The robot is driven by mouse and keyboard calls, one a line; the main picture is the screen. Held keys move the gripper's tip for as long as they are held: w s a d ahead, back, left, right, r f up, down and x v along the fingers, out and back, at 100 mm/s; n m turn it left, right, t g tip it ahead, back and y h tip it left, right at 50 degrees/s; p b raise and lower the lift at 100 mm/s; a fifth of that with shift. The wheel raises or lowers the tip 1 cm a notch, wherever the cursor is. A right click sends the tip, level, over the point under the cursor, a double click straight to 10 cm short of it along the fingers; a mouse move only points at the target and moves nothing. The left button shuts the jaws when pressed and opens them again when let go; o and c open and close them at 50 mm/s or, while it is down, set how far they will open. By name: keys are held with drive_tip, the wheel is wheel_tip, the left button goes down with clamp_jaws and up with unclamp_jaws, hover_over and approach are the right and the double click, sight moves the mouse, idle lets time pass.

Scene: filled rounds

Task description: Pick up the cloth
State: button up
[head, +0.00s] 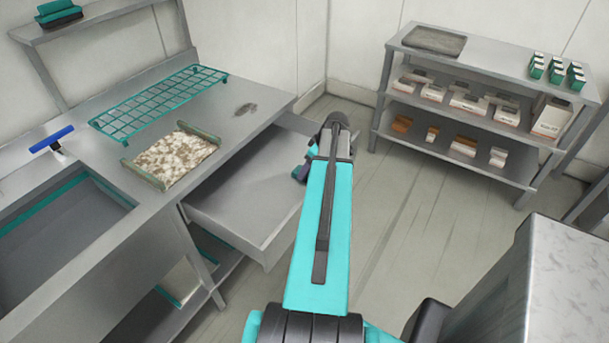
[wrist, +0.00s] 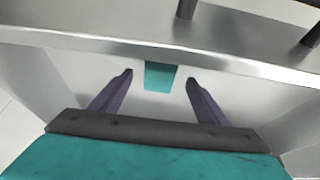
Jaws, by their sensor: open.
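A flat teal piece (wrist: 160,82), which looks like the cloth, lies on the light floor of the open drawer in the wrist view. Its far end meets the counter's front edge in the picture and may run on beneath it. My gripper (wrist: 159,76) is open, with one purple finger on each side of the teal piece and nothing held. Its height above the drawer floor is hard to tell. In the head view my gripper (head: 300,171) shows partly, at the drawer's right side behind my arm. I cannot see the cloth there.
The drawer (head: 235,205) is pulled out under the steel counter (head: 262,98). On the counter are a green wire rack (head: 160,98), a speckled tray with green handles (head: 172,158) and a blue squeegee (head: 52,140). A shelf unit (head: 480,62) with boxes stands back right.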

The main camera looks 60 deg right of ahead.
drive_tip(key=shift+p+x, duration=0.45)
drive_tip(key=shift+x, duration=0.95)
drive_tip(key=shift+f+b, duration=0.25)
drive_tip(key=shift+b, duration=0.15)
idle(0.4)
drive_tip(key=c, duration=1.1)
drive_tip(key=shift+r, duration=0.15)
drive_tip(key=shift+c, duration=0.2)
drive_tip(key=shift+r+p, duration=0.1)
drive_tip(key=shift+p, duration=0.3)
wheel_tip(320, 180, up, 10)
drive_tip(key=b, duration=0.3)
